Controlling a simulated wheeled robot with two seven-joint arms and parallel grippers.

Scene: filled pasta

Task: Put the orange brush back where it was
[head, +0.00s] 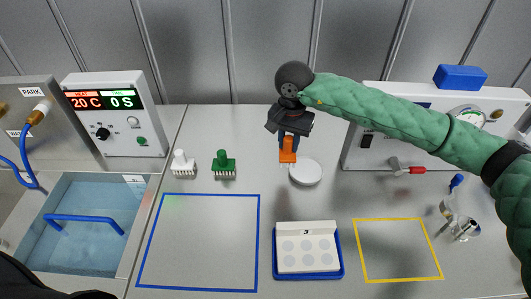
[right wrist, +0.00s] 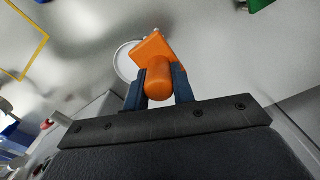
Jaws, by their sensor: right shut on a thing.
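The orange brush (head: 287,150) is held by my right gripper (head: 289,138) above the back middle of the worktop. In the right wrist view the brush's rounded orange handle (right wrist: 159,80) sits between the two blue fingers (right wrist: 160,88), its block pointing away. A green brush (head: 224,163) and a white brush (head: 183,163) stand upright in a row to the left of it. A round white dish (head: 305,172) lies just right of and below the held brush in the head view. My left gripper is out of view.
A blue outlined square (head: 200,194) and a yellow outlined square (head: 397,219) mark the worktop. A blue tray (head: 308,277) with a white block lies between them. A water basin (head: 75,187) is at left. A white machine (head: 360,175) stands behind right, with metal funnels (head: 465,230) in front.

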